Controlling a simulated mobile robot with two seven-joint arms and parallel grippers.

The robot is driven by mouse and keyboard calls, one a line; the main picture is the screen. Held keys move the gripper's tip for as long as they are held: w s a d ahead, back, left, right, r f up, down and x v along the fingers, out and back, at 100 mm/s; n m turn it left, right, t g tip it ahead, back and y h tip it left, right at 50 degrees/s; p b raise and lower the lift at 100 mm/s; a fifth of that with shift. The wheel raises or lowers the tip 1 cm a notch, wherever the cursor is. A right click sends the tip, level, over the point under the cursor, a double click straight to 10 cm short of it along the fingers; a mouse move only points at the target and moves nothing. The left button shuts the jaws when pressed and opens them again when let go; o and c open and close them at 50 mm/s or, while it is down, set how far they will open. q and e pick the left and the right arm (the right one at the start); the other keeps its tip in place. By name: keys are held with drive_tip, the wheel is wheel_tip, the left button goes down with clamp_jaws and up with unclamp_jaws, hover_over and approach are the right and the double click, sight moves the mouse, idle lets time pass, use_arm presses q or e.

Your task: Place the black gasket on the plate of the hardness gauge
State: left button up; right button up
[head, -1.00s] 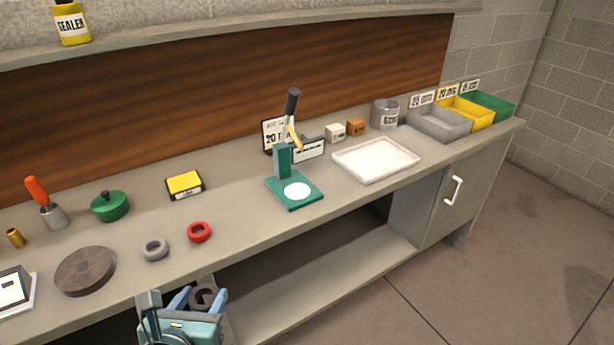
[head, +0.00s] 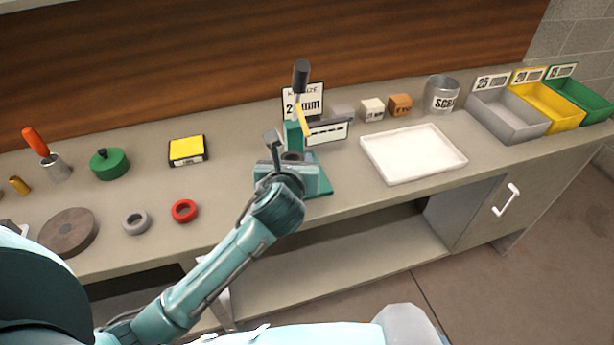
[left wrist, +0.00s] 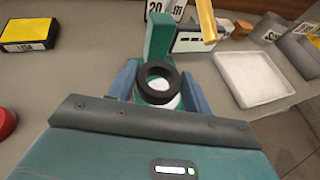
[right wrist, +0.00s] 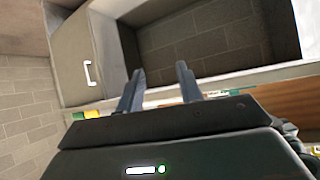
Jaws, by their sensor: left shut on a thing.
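The black gasket (left wrist: 157,99) is a thick dark ring held between the fingers of my left gripper (left wrist: 158,84) in the left wrist view. In the head view my left gripper (head: 291,158) is over the hardness gauge and hides much of it. The teal gauge (head: 320,190) has an upright post and a lever with a black grip. Its white plate (left wrist: 173,103) shows through and beside the gasket in the left wrist view. I cannot tell whether the gasket touches the plate. My right gripper (right wrist: 158,84) is open and empty.
A white tray (head: 412,154) lies right of the gauge. A grey ring (head: 136,222) and a red ring (head: 184,211) lie left on the bench. A yellow-topped box (head: 187,151) sits behind them. Grey, yellow and green bins (head: 507,117) stand far right.

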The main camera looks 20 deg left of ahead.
sight(302, 155)
use_arm(q)
drive_tip(key=shift+n+y, duration=0.3)
drive_tip(key=shift+y, duration=0.1)
drive_tip(key=w+r, duration=0.1)
drive_tip(key=w+d+r, duration=0.1)
drive_tip(key=w, duration=0.1)
drive_tip(key=shift+d+r, duration=0.15)
drive_tip(key=shift+r, duration=0.2)
drive_tip(key=shift+w+d+f, duration=0.1)
drive_tip(key=shift+w, duration=0.05)
wheel_tip(302, 155, down, 10)
drive_tip(key=shift+r+b, duration=0.25)
drive_tip(key=shift+b, duration=0.5)
drive_tip(key=o, duration=1.1)
drive_tip(key=shift+c, duration=0.2)
drive_tip(key=p+v, duration=0.1)
drive_tip(key=v, duration=1.1)
drive_tip(key=shift+w+r, duration=0.1)
